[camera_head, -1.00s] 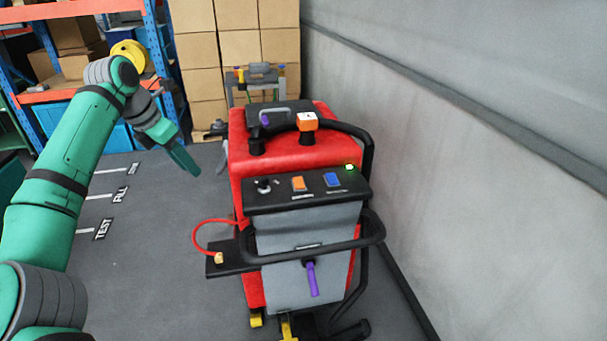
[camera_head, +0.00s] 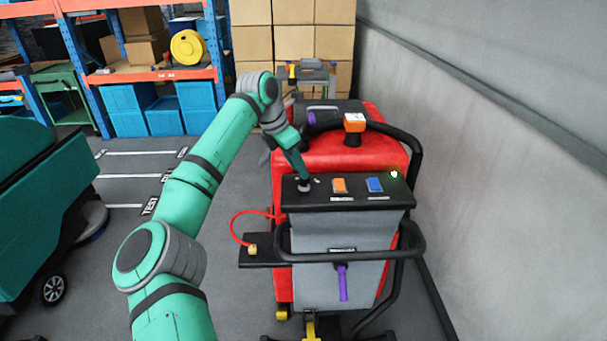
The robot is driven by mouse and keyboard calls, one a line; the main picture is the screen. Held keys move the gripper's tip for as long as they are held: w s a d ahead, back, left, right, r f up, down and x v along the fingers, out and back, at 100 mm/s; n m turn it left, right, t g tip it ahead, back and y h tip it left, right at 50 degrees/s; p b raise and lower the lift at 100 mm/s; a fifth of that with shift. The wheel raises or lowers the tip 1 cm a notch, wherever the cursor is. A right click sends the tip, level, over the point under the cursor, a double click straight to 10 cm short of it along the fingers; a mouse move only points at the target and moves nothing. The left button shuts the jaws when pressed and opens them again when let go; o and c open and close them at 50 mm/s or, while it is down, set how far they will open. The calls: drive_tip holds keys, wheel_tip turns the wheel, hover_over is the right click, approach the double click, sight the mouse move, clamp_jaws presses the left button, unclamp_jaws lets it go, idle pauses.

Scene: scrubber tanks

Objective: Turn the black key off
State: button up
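The red and grey scrubber machine (camera_head: 340,155) stands right of centre with a black control panel (camera_head: 355,197) on its top edge. My gripper (camera_head: 303,181) reaches down from the upper left to the left end of this panel, where the black key sits. The key is mostly hidden behind the gripper's tip, so its angle cannot be read. I cannot tell whether the fingers touch it or are closed on it. A green light (camera_head: 395,174) glows at the panel's right end.
An orange switch (camera_head: 339,185) and a blue switch (camera_head: 375,184) sit right of the key. An orange-and-white knob (camera_head: 354,123) stands behind them. A black handlebar (camera_head: 350,256) juts in front. A grey wall (camera_head: 500,150) is close on the right. Another green machine (camera_head: 40,220) stands left.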

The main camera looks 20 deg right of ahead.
drive_tip(key=x, duration=0.3)
drive_tip(key=shift+d+f, duration=0.2)
drive_tip(key=shift+w+f, duration=0.1)
drive_tip(key=shift+w, duration=0.05)
drive_tip(key=shift+s, duration=0.2)
drive_tip(key=shift+c, duration=0.6)
clamp_jaws()
